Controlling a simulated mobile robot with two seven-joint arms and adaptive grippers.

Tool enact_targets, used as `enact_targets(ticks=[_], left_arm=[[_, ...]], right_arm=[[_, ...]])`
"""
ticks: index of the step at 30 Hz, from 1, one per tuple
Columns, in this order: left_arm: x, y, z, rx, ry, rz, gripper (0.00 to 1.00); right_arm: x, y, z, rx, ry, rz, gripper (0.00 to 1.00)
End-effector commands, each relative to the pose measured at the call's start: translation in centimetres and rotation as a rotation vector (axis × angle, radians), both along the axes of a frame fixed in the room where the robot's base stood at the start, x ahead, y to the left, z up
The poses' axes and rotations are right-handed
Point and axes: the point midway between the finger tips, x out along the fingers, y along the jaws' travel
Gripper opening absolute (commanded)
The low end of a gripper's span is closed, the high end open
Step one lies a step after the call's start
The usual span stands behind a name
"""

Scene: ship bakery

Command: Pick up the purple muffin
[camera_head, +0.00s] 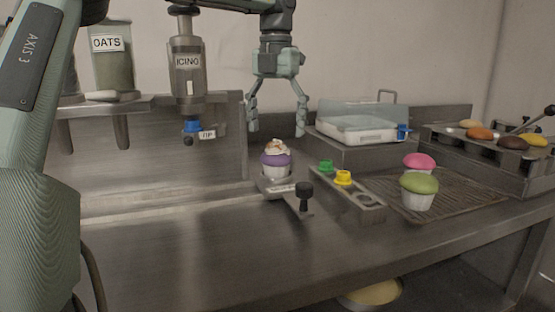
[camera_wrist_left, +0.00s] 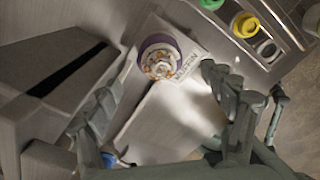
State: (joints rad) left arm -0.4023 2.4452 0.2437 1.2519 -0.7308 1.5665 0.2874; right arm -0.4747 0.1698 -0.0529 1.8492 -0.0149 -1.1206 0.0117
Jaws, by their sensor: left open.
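The purple muffin (camera_head: 276,160) stands upright in a white cup with cream and orange bits on top. It sits on a small metal stand (camera_head: 284,189) with a black knob, on the steel counter. In the left wrist view the muffin (camera_wrist_left: 159,58) shows from above, beside a printed label. My left gripper (camera_head: 278,133) points down above and just behind the muffin, its fingers spread and empty. In the left wrist view the left gripper's fingers (camera_wrist_left: 165,100) are apart, with the muffin beyond them and not between their tips. My right gripper is not in view.
A block with green and yellow nozzles (camera_head: 343,178) stands right of the muffin. Green (camera_head: 419,190) and pink (camera_head: 419,162) muffins stand on a rack. The icing dispenser (camera_head: 187,75) hangs at left, and a glass-lidded tray (camera_head: 357,125) is behind. The front counter is clear.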

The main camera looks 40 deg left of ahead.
Motion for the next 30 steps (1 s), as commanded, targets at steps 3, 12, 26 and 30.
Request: enact_targets(ticks=[3, 12, 26, 30], left_arm=[[0.0, 0.0, -0.9, -0.001, 0.003, 0.0, 0.82], [0.0, 0.0, -4.6, -0.002, 0.003, 0.0, 0.82], [0.1, 0.0, -7.8, 0.0, 0.0, 0.0, 0.82], [0.1, 0.0, -7.8, -0.001, 0.0, 0.0, 0.7]], right_arm=[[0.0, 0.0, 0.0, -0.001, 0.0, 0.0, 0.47], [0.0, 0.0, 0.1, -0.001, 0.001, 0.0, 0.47], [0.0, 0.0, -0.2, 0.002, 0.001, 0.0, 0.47], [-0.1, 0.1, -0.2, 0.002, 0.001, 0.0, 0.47]])
